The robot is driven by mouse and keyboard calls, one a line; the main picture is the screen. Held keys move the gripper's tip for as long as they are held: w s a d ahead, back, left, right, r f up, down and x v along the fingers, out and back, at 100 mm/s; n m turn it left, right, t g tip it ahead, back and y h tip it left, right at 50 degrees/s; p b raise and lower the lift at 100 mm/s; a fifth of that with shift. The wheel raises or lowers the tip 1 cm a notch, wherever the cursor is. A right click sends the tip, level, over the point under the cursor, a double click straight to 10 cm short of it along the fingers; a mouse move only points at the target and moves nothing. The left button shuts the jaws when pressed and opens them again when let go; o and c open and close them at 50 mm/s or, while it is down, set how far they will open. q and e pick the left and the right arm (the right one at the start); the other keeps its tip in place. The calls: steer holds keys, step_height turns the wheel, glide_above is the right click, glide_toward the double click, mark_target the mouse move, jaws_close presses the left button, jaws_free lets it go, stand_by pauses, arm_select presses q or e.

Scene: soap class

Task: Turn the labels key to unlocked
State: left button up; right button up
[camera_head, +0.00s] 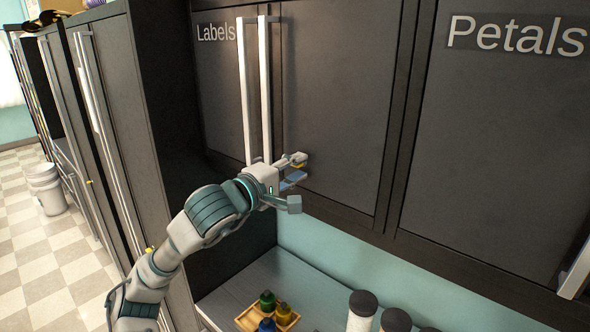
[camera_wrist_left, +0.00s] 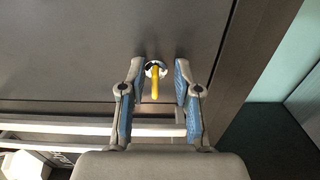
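The dark cabinet marked Labels (camera_head: 330,75) has two long silver handles (camera_head: 265,80). Its yellow key (camera_wrist_left: 155,82) sits in a round silver lock on the door in the left wrist view. A bit of yellow at the key also shows by the gripper in the head view (camera_head: 299,166). My left gripper (camera_wrist_left: 157,85) is open, with one blue-padded finger on each side of the key. The fingers appear apart from the key. In the head view my left gripper (camera_head: 298,181) is at the lower part of the cabinet door, beside the handles. My right gripper is not in view.
The Petals cabinet (camera_head: 490,150) is to the right. Below, a counter (camera_head: 245,285) holds a wooden tray (camera_head: 245,317) with small coloured bottles and some dark-lidded jars (camera_head: 362,304). Tall cabinets with handles (camera_head: 90,90) and white buckets (camera_head: 47,188) stand at left.

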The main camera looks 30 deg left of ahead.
arm_select(q)
steer(key=s+a, duration=0.2)
steer(key=s, duration=0.9)
steer(key=shift+s, duration=0.4)
steer(key=shift+d+f, duration=0.1)
